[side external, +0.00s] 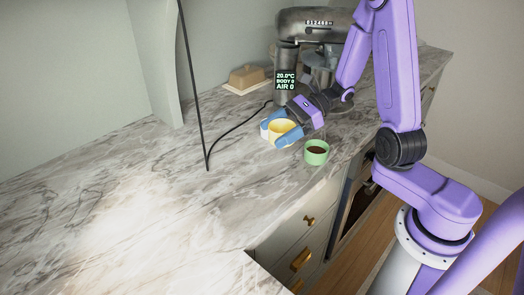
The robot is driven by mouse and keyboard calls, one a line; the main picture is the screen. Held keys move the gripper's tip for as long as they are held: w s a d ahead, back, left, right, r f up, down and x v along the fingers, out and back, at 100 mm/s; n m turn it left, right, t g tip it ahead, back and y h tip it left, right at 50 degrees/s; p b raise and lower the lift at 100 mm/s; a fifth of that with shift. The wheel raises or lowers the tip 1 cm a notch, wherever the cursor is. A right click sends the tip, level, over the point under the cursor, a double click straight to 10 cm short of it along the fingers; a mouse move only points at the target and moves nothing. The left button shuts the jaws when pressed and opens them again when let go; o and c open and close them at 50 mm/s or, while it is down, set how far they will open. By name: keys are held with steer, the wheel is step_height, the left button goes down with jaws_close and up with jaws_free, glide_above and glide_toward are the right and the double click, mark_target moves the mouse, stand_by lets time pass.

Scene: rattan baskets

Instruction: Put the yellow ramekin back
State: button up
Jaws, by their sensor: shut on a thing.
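The yellow ramekin (282,128) is a small round cup, held near the back right part of the counter. My gripper (280,132) has blue fingertips, one on each side of the ramekin, and is shut on it. The ramekin looks about upright. Whether its base touches the counter or is slightly above it I cannot tell. A green ramekin (316,153) with dark contents stands on the counter just to the right and in front of my gripper.
A stand mixer (315,25) stands behind my gripper, with a small dark readout (286,80) in front of it. A covered butter dish (246,78) sits at the back. A black cable (194,90) crosses the marble counter (120,200), whose left and front are clear.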

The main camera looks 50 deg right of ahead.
glide_above(262, 161)
step_height(262, 161, down, 6)
steer(key=shift+f, duration=1.55)
steer(key=shift+f, duration=0.1)
steer(key=o, duration=1.1)
